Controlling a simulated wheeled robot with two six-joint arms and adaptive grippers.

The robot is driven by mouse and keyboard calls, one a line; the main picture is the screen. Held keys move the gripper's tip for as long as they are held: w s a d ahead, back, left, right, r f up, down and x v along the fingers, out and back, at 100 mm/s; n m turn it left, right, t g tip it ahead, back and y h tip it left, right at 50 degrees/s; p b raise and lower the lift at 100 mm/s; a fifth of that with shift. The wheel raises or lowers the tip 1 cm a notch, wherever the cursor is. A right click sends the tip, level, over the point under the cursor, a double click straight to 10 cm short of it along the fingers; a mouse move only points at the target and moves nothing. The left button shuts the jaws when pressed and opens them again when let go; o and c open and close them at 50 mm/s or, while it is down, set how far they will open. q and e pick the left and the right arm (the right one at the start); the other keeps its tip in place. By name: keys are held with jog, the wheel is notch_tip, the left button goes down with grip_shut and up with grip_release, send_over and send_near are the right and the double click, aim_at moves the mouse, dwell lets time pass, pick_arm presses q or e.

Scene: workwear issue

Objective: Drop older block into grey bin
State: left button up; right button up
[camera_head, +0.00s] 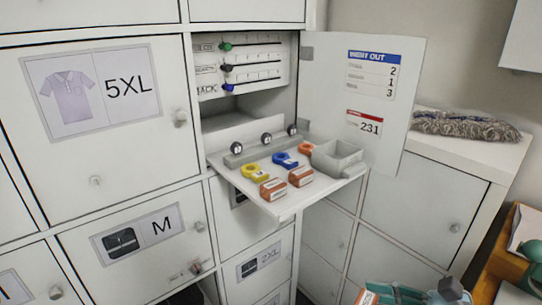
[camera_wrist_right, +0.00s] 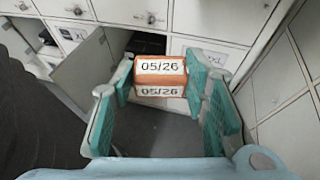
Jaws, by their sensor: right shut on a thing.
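My right gripper (camera_wrist_right: 160,95) is shut on an orange block (camera_wrist_right: 160,67) whose white labels read 05/26. In the head view my right gripper (camera_head: 385,294) is at the bottom edge, low and in front of the open locker, with the held block (camera_head: 367,297) partly cut off. The grey bin (camera_head: 338,159) sits at the right end of the fold-down shelf, apart from the gripper. Two more orange blocks with white tops lie on the shelf, one nearer the front (camera_head: 272,189) and one to its right (camera_head: 300,176). Their labels are too small to read. My left gripper is not in view.
The open locker door (camera_head: 365,110) stands behind the bin. Sliders (camera_head: 250,67) are inside. A wooden tray (camera_head: 500,255) is at the right.

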jog(key=w+d+r+m+t+h+p, duration=0.2)
jog(key=w+d+r+m+h+p, duration=0.15)
jog(key=w+r+p, duration=0.4)
jog(key=w+d+r+m+t+h+p, duration=0.2)
jog(key=w+d+r+p, duration=0.25)
jog(key=w+r, duration=0.65)
jog(key=w+a+r+m+p, duration=0.1)
jog(key=w+a+r+p, duration=0.4)
jog(key=w+a+r, duration=0.5)
notch_tip(320, 180, down, 7)
jog(key=d, duration=0.2)
jog(key=shift+w+d+t+h, duration=0.15)
jog(key=shift+w+t+h, duration=0.15)
jog(key=shift+w+h, duration=0.1)
jog(key=o, duration=1)
